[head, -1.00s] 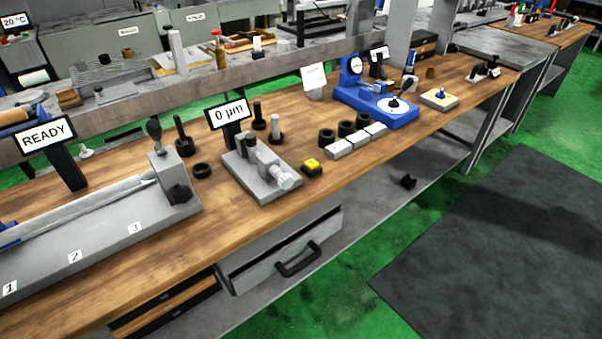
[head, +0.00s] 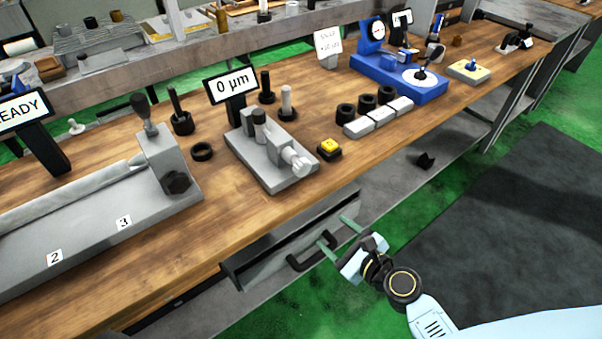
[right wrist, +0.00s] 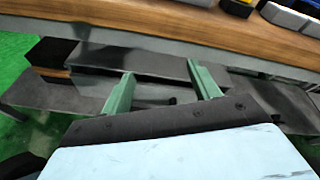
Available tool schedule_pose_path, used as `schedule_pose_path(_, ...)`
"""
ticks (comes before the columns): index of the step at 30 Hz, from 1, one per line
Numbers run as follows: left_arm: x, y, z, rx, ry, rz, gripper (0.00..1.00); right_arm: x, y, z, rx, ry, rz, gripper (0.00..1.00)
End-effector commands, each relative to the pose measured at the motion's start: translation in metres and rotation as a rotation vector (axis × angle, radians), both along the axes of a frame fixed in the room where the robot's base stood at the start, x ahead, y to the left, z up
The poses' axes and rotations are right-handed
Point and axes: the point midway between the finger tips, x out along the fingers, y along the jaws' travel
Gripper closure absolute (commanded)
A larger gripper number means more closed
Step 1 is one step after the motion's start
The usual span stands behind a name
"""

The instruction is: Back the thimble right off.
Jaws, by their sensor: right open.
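The thimble (head: 297,162) is the light, knobbed end of a small grey measuring fixture (head: 262,168) that stands on the wooden bench. A black display (head: 233,86) reading "0 µm" stands behind the fixture. My right gripper (head: 338,233) is below and to the right of the thimble, in front of the bench edge, apart from it. Its two green fingers are spread with nothing between them. They also show in the right wrist view (right wrist: 160,85), below the bench edge. The thimble is not seen in that view. My left gripper is not in view.
A yellow button (head: 329,147) sits right of the fixture. Several grey blocks (head: 378,121) and black rings lie beyond it. A grey centre bench (head: 165,165) stands to the left. An open drawer (head: 290,245) with a black handle juts out below the bench, near my gripper.

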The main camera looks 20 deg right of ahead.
Motion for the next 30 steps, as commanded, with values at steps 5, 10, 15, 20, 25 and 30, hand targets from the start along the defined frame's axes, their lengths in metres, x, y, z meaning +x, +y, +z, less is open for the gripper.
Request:
schedule_pose_path(5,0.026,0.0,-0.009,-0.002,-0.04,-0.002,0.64,0.013,-0.001,0.08,0.403,-0.081,-0.055,0.39)
schedule_pose_path(10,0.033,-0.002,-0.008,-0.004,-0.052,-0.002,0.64,0.018,0.0,0.106,0.537,-0.099,-0.055,0.39)
schedule_pose_path(15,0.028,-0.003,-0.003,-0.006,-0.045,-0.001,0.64,0.038,0.008,0.108,0.542,-0.099,-0.055,0.39)
schedule_pose_path(20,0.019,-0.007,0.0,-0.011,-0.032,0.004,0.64,0.069,0.019,0.108,0.54,-0.1,-0.054,0.39)
schedule_pose_path(25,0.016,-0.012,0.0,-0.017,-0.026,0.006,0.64,0.101,0.03,0.107,0.539,-0.099,-0.056,0.39)
schedule_pose_path(30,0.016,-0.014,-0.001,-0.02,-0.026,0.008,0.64,0.125,0.04,0.106,0.539,-0.097,-0.055,0.39)
